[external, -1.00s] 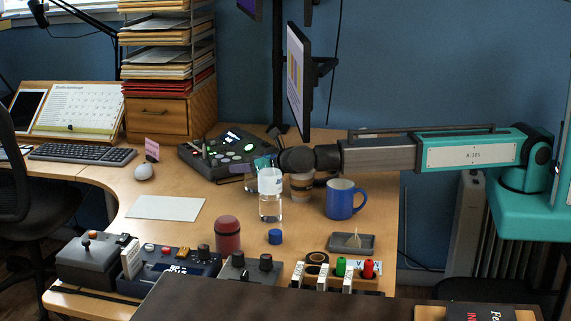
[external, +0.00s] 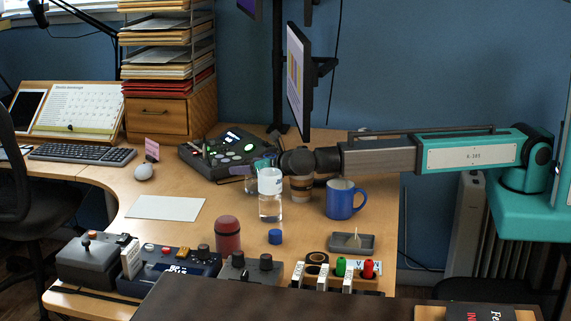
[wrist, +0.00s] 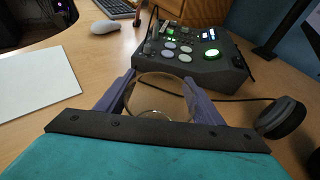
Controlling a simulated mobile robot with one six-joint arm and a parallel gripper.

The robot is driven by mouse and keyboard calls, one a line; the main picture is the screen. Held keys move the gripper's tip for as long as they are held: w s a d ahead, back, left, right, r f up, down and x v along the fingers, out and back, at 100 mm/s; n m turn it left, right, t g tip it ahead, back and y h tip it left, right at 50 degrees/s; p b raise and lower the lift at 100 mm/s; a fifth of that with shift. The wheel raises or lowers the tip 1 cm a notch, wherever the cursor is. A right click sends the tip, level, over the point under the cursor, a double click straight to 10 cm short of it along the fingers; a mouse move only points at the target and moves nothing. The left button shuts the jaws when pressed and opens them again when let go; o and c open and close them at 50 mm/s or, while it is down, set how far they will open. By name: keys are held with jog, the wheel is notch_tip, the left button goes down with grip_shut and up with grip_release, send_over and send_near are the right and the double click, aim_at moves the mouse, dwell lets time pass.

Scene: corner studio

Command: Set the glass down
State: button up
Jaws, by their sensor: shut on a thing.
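My gripper (wrist: 162,98) is shut on a clear glass (wrist: 158,92), with one purple finger on each side of it. The glass is close to the wood desk top; I cannot tell whether its base touches. In the external view my gripper (external: 250,172) is at the end of the outstretched arm, behind the clear bottle. The glass (external: 251,186) shows only in part there, to the left of the bottle.
A control console (wrist: 190,50) with lit buttons stands just beyond the glass. A dark round headphone-like object (wrist: 281,117) is at right. The bottle (external: 270,200), paper cup (external: 300,187) and blue mug (external: 341,203) stand nearby. White paper (external: 165,208) lies left; desk around it is clear.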

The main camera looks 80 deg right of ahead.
jog(key=shift+s+f, duration=0.2)
jog(key=shift+f, duration=0.65)
jog(key=o, duration=1.3)
jog(key=shift+w+a+r, duration=0.1)
jog(key=shift+w+r, duration=0.05)
jog(key=shift+r, duration=0.95)
notch_tip(320, 180, up, 7)
jog(key=p, duration=0.6)
jog(key=shift+p, duration=0.35)
jog(key=shift+w+a+r+p, duration=0.25)
jog(key=shift+w+a+r, duration=0.45)
jog(key=shift+a+r, duration=2.2)
jog(key=shift+w+a+r+p, duration=0.3)
jog(key=shift+w+a+r, duration=0.4)
jog(key=shift+a+r, duration=2.2)
jog(key=shift+w+a+r+p, duration=0.25)
jog(key=shift+w+a+r, duration=0.45)
jog(key=shift+a+r, duration=2.15)
jog(key=shift+a, duration=0.1)
